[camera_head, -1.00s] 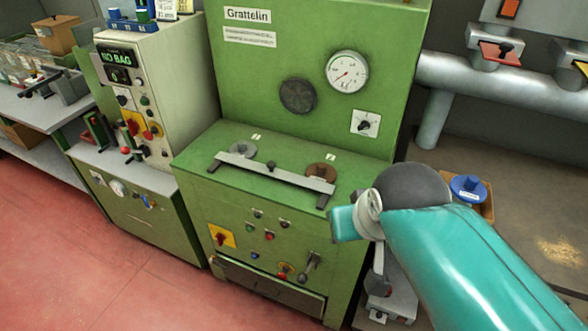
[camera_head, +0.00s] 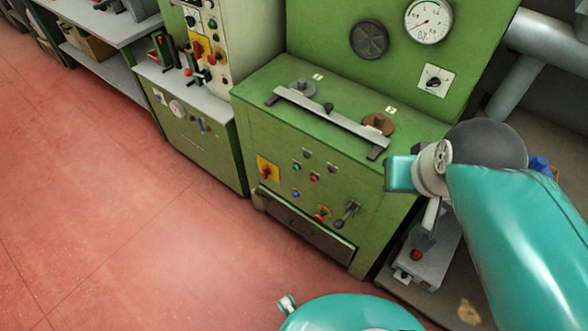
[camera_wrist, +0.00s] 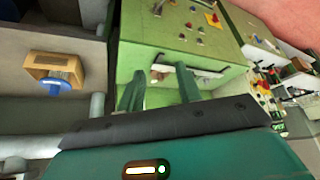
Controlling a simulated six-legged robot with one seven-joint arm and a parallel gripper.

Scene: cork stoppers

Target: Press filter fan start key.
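The green cabinet (camera_head: 330,232) carries a front panel with small push buttons, including a green button (camera_head: 294,166), a red button (camera_head: 315,178) and a blue button (camera_head: 296,194). Their labels are too small to read, so I cannot tell which is the filter fan start key. The panel also shows at the top of the wrist view (camera_wrist: 172,42), strongly tilted. My gripper (camera_wrist: 160,92) is open and empty, its two green fingers apart, with the cabinet beyond them. In the head view my arm is right of the cabinet; its fingertips cannot be made out there.
A yellow-backed red switch (camera_head: 267,170), a second red knob (camera_head: 323,213) and a lever (camera_head: 348,212) share the panel. A grey bar (camera_head: 325,120) lies on the ledge above. A second control cabinet (camera_head: 190,125) stands left. Red floor (camera_head: 130,240) in front is clear.

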